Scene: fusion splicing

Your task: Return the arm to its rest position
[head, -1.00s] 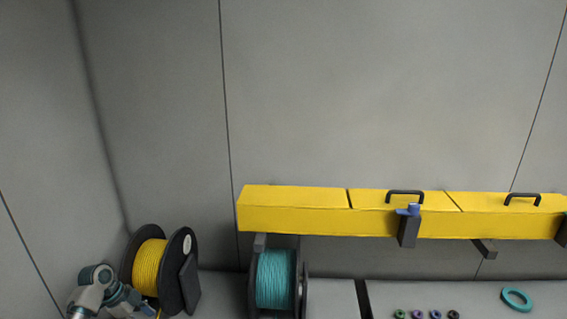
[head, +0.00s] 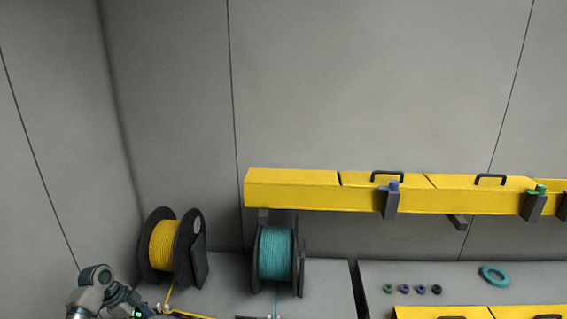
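My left arm shows at the bottom left of the head view, in front of the spool of yellow cable. Its gripper is hidden below the picture's lower edge or too unclear to make out. My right arm and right gripper are not in view. The yellow spool (head: 163,246) stands upright on the grey worktop with a yellow strand running down from it. A teal spool (head: 275,254) stands to its right with a teal strand below it.
A yellow duct (head: 300,190) with black handles runs along the wall. A blue-topped clamp (head: 390,201) and a green-topped clamp (head: 536,203) sit on its front. Several small rings (head: 404,288) and a teal ring (head: 495,275) lie on the right worktop (head: 455,275). Yellow covers (head: 440,312) line the bottom.

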